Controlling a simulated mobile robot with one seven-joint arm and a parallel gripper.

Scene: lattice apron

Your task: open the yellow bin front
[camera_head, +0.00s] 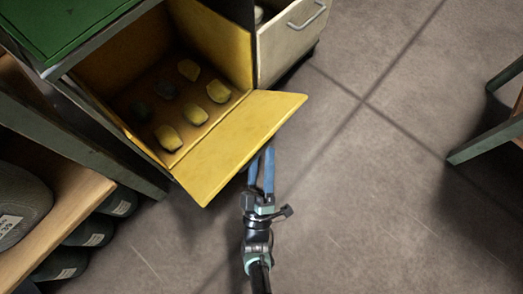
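The yellow bin (215,30) stands at the upper left in the head view, under a green top. Its yellow front (235,142) is hinged down and tilted outward, so the inside shows. Several yellow and dark lumps (168,137) lie on the bin floor. My gripper (261,160) is at the outer edge of the front, near its middle. Its blue fingers point toward the front, and their tips are partly hidden at or under that edge. I cannot tell whether they touch it or how far apart they are.
A pale drawer (292,38) with a metal handle stands right of the bin. A wooden shelf (70,205) with dark rounded objects (20,205) is at the lower left. A green-grey frame leg (485,138) stands at the right. The grey floor (380,200) between is clear.

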